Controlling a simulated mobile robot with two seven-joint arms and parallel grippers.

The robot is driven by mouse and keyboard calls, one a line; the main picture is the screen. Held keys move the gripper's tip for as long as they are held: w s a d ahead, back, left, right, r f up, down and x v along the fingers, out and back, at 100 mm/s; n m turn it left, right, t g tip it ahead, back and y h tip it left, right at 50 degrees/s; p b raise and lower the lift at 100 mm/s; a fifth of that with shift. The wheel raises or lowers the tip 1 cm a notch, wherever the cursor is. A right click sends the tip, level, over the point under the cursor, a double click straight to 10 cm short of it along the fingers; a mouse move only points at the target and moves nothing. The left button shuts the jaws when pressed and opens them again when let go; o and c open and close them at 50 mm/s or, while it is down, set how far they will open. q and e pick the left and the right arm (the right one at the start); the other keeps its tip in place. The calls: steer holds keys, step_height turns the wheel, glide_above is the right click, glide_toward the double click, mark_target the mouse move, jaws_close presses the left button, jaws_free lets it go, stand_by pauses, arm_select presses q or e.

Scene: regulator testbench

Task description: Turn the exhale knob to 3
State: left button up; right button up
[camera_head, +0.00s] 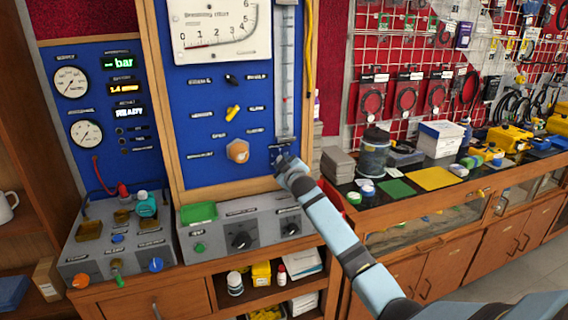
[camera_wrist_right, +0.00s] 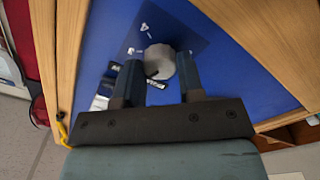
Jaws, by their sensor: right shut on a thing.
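My right gripper (camera_head: 281,158) is at the lower right of the blue panel (camera_head: 205,140), just below the clear vertical tube (camera_head: 287,75). In the right wrist view my right gripper (camera_wrist_right: 157,82) has its two dark fingers on either side of a round grey knob (camera_wrist_right: 160,62) and is shut on it. The knob has a dark mark on its lower edge. White marks show on the darker blue plate around it, too blurred to read surely. I cannot read a label naming it exhale. In the head view the fingers and arm hide this knob. My left gripper is in neither view.
Left of my gripper are an orange hex knob (camera_head: 238,151) and a yellow lever (camera_head: 233,112). A grey box with black dials (camera_head: 242,240) stands below the panel. A counter with a dark jar (camera_head: 374,152) and a yellow mat (camera_head: 430,178) lies to the right.

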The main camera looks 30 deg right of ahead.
steer(key=shift+m+p, duration=1.1)
steer(key=shift+m, duration=3.5)
steer(key=o, duration=0.9)
steer(key=shift+s, duration=0.1)
steer(key=b+v, duration=0.1)
steer(key=v, duration=1.2)
steer(key=shift+s+a, duration=0.15)
steer(key=shift+s, duration=0.15)
